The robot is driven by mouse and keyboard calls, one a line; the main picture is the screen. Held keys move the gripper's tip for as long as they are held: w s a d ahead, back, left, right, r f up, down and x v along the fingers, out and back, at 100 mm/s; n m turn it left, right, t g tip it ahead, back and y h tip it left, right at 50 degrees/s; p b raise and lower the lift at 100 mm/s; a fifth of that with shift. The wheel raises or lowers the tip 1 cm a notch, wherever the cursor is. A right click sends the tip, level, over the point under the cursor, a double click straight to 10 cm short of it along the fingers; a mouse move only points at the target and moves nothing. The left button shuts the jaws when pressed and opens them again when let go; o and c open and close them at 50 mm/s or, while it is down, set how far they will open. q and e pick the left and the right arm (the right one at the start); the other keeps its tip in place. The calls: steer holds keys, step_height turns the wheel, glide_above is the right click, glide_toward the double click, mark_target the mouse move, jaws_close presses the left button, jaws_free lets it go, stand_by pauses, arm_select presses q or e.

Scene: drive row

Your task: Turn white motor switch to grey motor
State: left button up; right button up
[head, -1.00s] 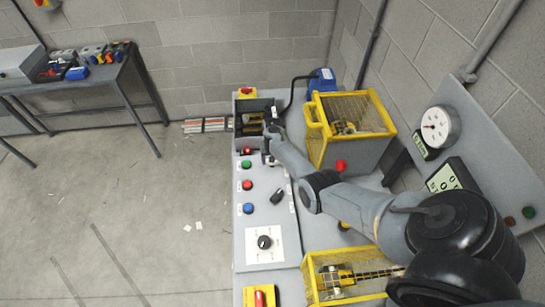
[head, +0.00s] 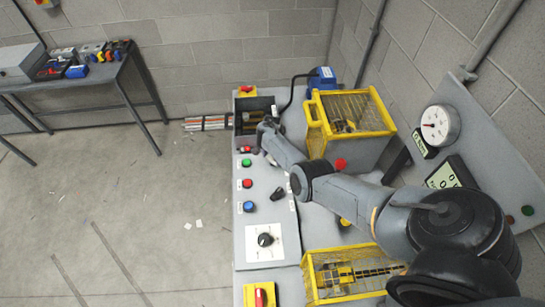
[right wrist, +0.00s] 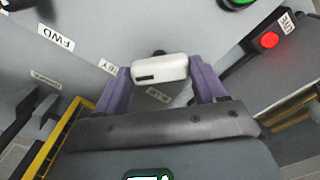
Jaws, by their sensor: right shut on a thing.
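The white switch handle (right wrist: 160,68) shows in the right wrist view as a short rounded white bar with a dark mark near its left end. My right gripper (right wrist: 159,77), with purple fingers, is shut on it, one finger at each end. A small label that seems to read GREY (right wrist: 107,67) lies just left of the handle. Another label (right wrist: 158,95) lies below it, too unclear to read. In the head view my right gripper (head: 266,128) is over the far end of the grey control panel (head: 241,222), and the handle is hidden there. My left gripper is not in view.
A red lamp (right wrist: 269,40) beside a LIVE label is right of the gripper. Nearer on the panel are a green button (head: 246,162), a blue button (head: 248,206) and a black knob (head: 278,194). A yellow-framed cage (head: 316,120) stands right of the gripper.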

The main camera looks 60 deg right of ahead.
steer(key=shift+f+m, duration=0.1)
steer(key=shift+m, duration=0.2)
stand_by(0.4)
steer(key=o, duration=1)
steer(key=shift+o, duration=0.2)
steer(key=shift+r, duration=0.45)
step_height(320, 180, up, 10)
steer(key=p, duration=0.4)
